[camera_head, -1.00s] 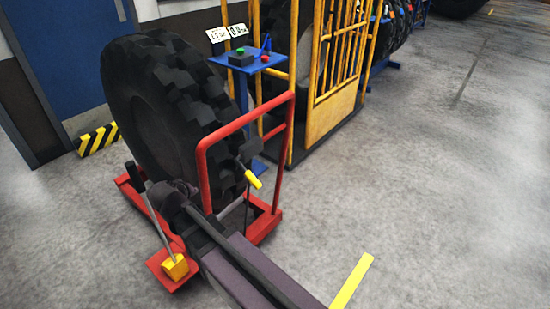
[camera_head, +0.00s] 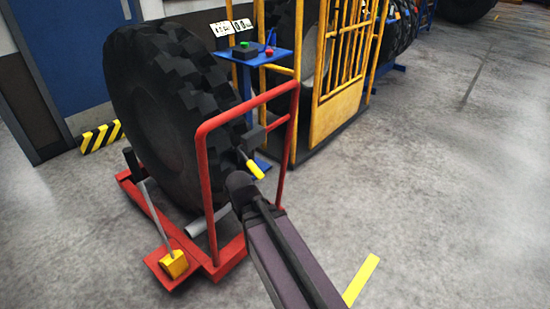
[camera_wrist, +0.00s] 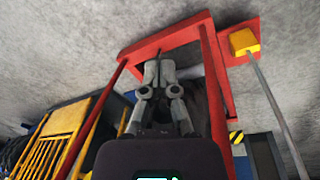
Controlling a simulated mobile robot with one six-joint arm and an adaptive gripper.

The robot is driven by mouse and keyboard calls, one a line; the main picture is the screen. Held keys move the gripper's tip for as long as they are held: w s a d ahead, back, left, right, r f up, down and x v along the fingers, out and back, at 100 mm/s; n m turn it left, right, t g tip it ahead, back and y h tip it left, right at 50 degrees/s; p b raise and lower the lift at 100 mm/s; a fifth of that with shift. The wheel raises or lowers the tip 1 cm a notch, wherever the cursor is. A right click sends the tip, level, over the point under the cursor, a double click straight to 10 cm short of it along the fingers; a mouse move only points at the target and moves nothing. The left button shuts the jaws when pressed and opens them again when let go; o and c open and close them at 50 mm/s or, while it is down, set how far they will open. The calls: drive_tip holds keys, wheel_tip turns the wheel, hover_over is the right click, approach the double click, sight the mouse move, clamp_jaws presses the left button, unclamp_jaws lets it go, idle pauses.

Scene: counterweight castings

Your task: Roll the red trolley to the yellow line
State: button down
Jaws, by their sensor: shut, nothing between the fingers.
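The red trolley (camera_head: 208,180), a low frame with a tall red push handle, stands at centre left with a big black tyre (camera_head: 160,125) upright on it. A yellow-gripped lever (camera_head: 254,170) shows by the handle, and a yellow block (camera_head: 174,264) sits on the trolley's front left plate. The yellow line (camera_head: 361,281) lies on the floor at lower right, apart from the trolley. My arm reaches in from the bottom to the handle. My gripper (camera_wrist: 157,66) is shut and empty among the trolley's red bars (camera_wrist: 162,42) in the wrist view; the head view hides its fingers.
A yellow cage (camera_head: 345,75) and a blue stand (camera_head: 262,58) with a control box are behind the trolley. A black-and-yellow striped block (camera_head: 101,136) lies by the wall at left. The grey floor (camera_head: 450,190) at right is clear.

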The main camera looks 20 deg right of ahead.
wheel_tip(320, 180, down, 27)
drive_tip(key=d+y+b, duration=0.1)
drive_tip(key=b, duration=2.5)
drive_tip(key=w+d+r+n+t+h, duration=0.1)
drive_tip(key=w+d+r+t+h, duration=0.25)
drive_tip(key=w+d, duration=0.45)
drive_tip(key=w+d+r+t+h, duration=0.3)
drive_tip(key=w+d+r+h, duration=0.25)
drive_tip(key=w, duration=0.55)
drive_tip(key=w+d+r+n+t, duration=0.2)
drive_tip(key=w+r+n+t, duration=0.6)
drive_tip(key=w+r, duration=0.3)
drive_tip(key=w+n, duration=0.1)
drive_tip(key=w, duration=0.2)
drive_tip(key=shift+w+d, duration=0.15)
drive_tip(key=shift+w, duration=0.25)
drive_tip(key=shift+t, duration=0.25)
